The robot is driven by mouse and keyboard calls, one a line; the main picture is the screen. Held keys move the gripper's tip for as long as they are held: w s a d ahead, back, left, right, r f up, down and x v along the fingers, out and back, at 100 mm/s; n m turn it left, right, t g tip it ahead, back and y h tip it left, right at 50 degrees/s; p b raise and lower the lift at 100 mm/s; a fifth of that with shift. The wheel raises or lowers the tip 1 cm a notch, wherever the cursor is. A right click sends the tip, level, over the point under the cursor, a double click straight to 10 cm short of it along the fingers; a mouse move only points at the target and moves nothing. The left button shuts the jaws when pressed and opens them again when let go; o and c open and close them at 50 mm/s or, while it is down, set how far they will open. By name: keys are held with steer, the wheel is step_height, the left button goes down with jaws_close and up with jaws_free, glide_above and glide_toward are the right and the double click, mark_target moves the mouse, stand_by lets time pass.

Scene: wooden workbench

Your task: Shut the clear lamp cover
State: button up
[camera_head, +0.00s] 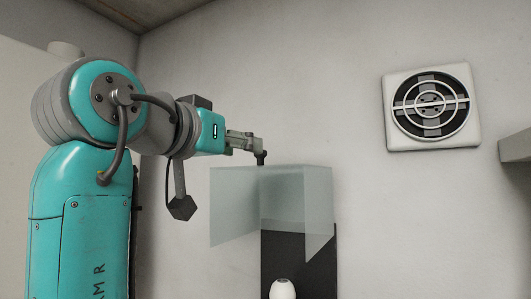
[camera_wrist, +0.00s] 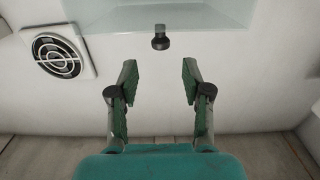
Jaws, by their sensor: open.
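The clear lamp cover (camera_head: 295,195) is a translucent box-like shell in the middle of the head view. It stands out from a dark back plate (camera_head: 318,262), and a white bulb (camera_head: 283,289) shows below it, uncovered. In the wrist view the cover (camera_wrist: 205,14) spans the top of the picture, with a small dark knob (camera_wrist: 160,39) at its edge. My gripper (camera_head: 260,155) is at the cover's upper edge in the head view. In the wrist view my gripper (camera_wrist: 158,65) is open and empty, with the knob ahead of and between the fingertips, apart from them.
A round fan vent (camera_head: 432,105) in a white square frame is on the wall at right, and the vent (camera_wrist: 60,54) is at left in the wrist view. A ledge (camera_head: 515,147) juts in at the far right. The wall between cover and vent is clear.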

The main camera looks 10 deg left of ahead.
steer(key=x, duration=0.8)
steer(key=shift+f, duration=0.1)
jaws_close()
